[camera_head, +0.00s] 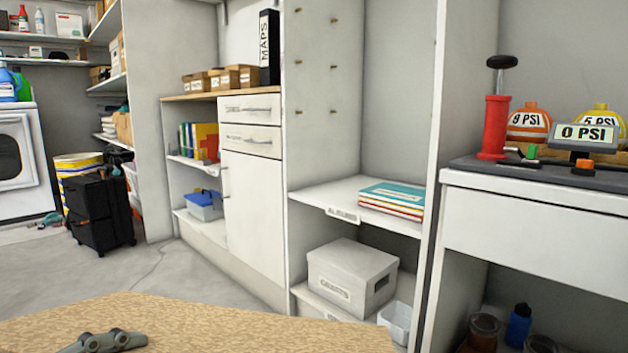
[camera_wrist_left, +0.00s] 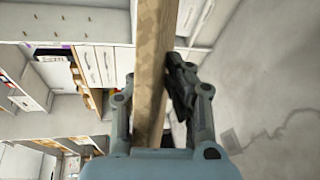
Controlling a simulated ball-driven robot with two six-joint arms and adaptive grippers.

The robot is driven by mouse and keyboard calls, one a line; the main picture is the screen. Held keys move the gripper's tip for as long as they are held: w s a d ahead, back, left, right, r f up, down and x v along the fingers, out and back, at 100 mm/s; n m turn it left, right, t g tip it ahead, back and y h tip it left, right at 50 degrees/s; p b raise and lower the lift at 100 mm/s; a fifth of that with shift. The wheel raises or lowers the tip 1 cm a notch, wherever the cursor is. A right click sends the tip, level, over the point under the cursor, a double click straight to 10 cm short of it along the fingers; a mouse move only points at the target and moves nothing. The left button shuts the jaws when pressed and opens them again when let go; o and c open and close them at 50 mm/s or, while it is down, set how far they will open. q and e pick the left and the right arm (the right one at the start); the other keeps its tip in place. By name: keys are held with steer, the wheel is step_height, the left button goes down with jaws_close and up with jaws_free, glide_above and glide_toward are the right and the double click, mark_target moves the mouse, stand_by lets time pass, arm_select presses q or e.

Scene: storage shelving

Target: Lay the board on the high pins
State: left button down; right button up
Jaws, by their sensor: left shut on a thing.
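The tan speckled board (camera_head: 210,318) fills the lower left of the head view, close to me, with its far edge angled toward the shelving. In the left wrist view the board (camera_wrist_left: 152,60) shows edge-on between the fingers. My left gripper (camera_wrist_left: 150,95) is shut on the board; part of it shows in the head view (camera_head: 105,341). Small pins stick out of the tall shelf bay's left side wall, in pairs at a high (camera_head: 335,20), a middle (camera_head: 333,67) and a low level (camera_head: 333,112). My right gripper is not in view.
Below the pins, a fixed shelf (camera_head: 312,196) holds a stack of books (camera_head: 391,199). A grey box (camera_head: 350,277) stands lower. At right, a workbench (camera_head: 530,198) carries a red pump (camera_head: 494,128). The bay's space between the pins and the fixed shelf looks empty.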

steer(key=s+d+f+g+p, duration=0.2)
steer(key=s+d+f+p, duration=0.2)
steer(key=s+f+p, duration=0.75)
arm_select(q)
step_height(320, 180, up, 36)
steer(key=p, duration=1.3)
steer(key=shift+w+r, duration=0.15)
steer(key=shift+w, duration=0.25)
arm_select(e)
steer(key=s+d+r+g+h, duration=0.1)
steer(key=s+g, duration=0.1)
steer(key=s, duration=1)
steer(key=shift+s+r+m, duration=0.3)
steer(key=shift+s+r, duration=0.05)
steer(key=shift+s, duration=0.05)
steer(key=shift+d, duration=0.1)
